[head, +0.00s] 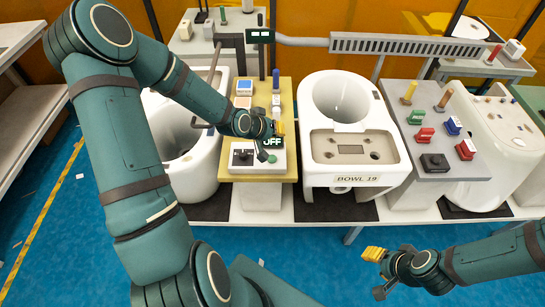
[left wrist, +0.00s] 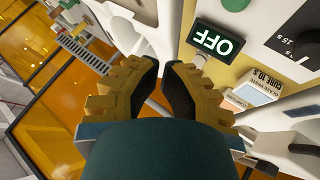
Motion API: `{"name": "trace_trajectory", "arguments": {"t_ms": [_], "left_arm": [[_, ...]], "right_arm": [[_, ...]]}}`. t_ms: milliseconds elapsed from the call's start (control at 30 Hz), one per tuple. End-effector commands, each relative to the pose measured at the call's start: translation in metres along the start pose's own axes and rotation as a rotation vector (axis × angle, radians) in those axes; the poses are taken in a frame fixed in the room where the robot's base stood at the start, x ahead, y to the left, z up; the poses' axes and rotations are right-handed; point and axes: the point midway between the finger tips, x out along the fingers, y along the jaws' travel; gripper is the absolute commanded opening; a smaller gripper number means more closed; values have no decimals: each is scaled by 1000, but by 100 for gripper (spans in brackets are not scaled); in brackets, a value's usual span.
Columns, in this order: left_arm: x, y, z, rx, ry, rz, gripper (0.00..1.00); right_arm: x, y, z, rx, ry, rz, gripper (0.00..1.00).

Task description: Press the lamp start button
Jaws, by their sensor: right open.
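The control box (head: 236,172) stands on a yellow-topped stand. It has a black knob (head: 243,156), a green round button (head: 272,159) and a display reading OFF (head: 271,142). In the left wrist view the OFF display (left wrist: 213,42) is upside down, with the green button (left wrist: 235,4) at the top edge. My left gripper (head: 280,128) is over the stand, just behind the box; its fingertips (left wrist: 163,63) are close together and point beside the display, apart from the green button. Nothing shows held. My right gripper (head: 373,254) is open and empty, low at the right.
A white toilet bowl (head: 368,168) labelled BOWL 19 stands right of the stand, and another bowl (head: 200,180) on the left, partly behind my arm. Several small boxes stand behind my left gripper.

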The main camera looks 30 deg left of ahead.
Motion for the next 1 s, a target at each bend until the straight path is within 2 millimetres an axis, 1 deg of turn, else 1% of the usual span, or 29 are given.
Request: {"name": "trace_trajectory", "arguments": {"t_ms": [267,600,700,833,1000], "left_arm": [[17,-13,13,0,-1,0,0],[49,-35,36,0,-1,1,0],[56,-40,41,1,-1,0,0],[60,-44,44,0,-1,0,0],[60,-44,44,0,0,0,0]], "right_arm": [[20,7,3,1,1,2,47],[58,20,7,1,2,9,47],[67,23,8,2,1,11,47],[72,25,9,2,1,13,47],[72,25,9,2,2,13,47]]}}
